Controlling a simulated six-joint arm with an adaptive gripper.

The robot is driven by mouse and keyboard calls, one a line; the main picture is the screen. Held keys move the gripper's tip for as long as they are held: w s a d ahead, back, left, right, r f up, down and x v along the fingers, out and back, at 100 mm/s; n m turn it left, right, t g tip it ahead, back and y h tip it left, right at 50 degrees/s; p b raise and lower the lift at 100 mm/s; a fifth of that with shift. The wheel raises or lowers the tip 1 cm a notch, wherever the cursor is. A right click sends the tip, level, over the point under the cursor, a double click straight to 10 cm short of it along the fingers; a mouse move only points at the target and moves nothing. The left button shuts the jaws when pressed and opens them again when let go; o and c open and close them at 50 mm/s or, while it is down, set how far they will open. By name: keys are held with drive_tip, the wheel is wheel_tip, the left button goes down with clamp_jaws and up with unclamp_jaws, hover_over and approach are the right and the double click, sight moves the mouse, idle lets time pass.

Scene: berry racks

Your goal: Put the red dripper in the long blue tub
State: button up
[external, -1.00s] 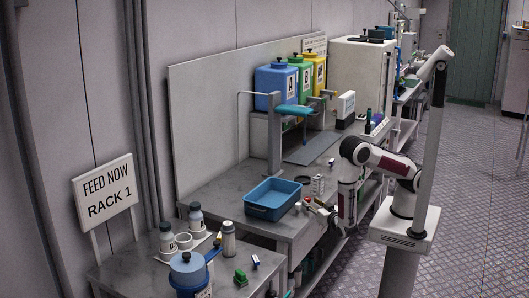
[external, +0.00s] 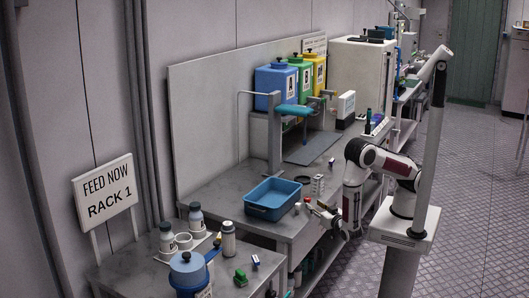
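The long blue tub (external: 273,213) is an open rectangular tub on the grey bench, and it looks empty. A small red item (external: 307,200), which may be the red dripper, lies at the bench's front edge, just right of the tub. My gripper (external: 316,209) is low at that edge, right of the tub and close to the red item. The gripper is too small in the view to tell whether it is open or shut, or whether it touches the item.
A small white bottle (external: 298,208) stands beside the tub's right end. A pale rack (external: 318,185) stands behind my gripper. A tap stand (external: 274,140) with blue, green and yellow containers rises behind. A separate table with bottles and a blue pot (external: 188,270) is at front left.

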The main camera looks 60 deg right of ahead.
idle(0.3)
drive_tip(key=shift+w+d+r, duration=0.15)
drive_tip(key=shift+w+r, duration=0.05)
drive_tip(key=shift+r, duration=0.15)
drive_tip(key=shift+w+d+r+g+y, duration=0.1)
drive_tip(key=shift+d+r+g+y, duration=0.1)
drive_tip(key=shift+r+g+y, duration=0.65)
drive_tip(key=shift+w+d+r+g+y, duration=0.15)
drive_tip(key=shift+r+g+y, duration=0.35)
drive_tip(key=shift+g, duration=0.5)
drive_tip(key=shift+w+d+r+g+y, duration=0.1)
drive_tip(key=shift+d+r+g+y, duration=0.1)
drive_tip(key=shift+r+g+y, duration=0.55)
drive_tip(key=shift+w+d, duration=0.1)
drive_tip(key=shift+x, duration=1.15)
drive_tip(key=shift+f, duration=0.1)
